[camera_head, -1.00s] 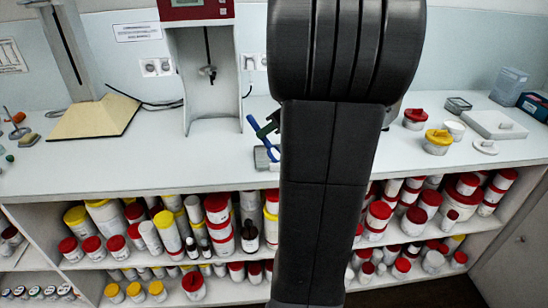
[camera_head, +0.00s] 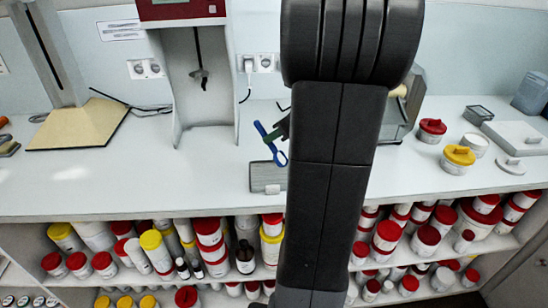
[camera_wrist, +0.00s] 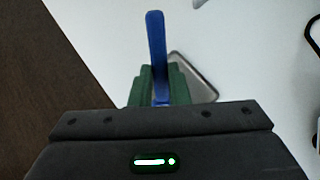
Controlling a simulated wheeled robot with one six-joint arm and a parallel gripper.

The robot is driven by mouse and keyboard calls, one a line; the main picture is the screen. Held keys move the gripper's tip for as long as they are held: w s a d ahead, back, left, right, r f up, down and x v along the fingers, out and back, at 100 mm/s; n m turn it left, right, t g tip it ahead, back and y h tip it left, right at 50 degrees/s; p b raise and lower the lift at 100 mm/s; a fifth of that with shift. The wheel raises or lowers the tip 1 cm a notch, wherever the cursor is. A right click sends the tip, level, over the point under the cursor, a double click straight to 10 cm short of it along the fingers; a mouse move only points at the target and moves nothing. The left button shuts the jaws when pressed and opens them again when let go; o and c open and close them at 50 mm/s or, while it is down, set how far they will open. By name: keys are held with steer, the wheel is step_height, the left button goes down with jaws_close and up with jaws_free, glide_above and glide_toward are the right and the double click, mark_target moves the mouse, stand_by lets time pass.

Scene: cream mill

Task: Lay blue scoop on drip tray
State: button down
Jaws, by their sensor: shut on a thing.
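The blue scoop (camera_head: 270,141) shows beside my dark arm in the head view, held above the counter; its blue length (camera_wrist: 156,45) stands up between the green fingers in the wrist view. In the wrist view the tray (camera_wrist: 203,88) shows behind the fingers, to the right. The scoop appears apart from the tray.
A mixer-like stand with a red top (camera_head: 180,12) is behind on the left, beside a cream board (camera_head: 75,124). Red-lidded (camera_head: 431,129) and yellow-lidded (camera_head: 458,158) tubs stand on the right. The counter left of the tray is clear. Shelves of tubs lie below the front edge.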

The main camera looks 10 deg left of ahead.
mark_target(275, 152)
steer(key=shift+f, duration=2.9)
steer(key=shift+f, duration=0.15)
steer(key=c, duration=1.4)
jaws_free()
steer(key=shift+d+r, duration=0.1)
steer(key=shift+r, duration=0.15)
steer(key=v, duration=1.2)
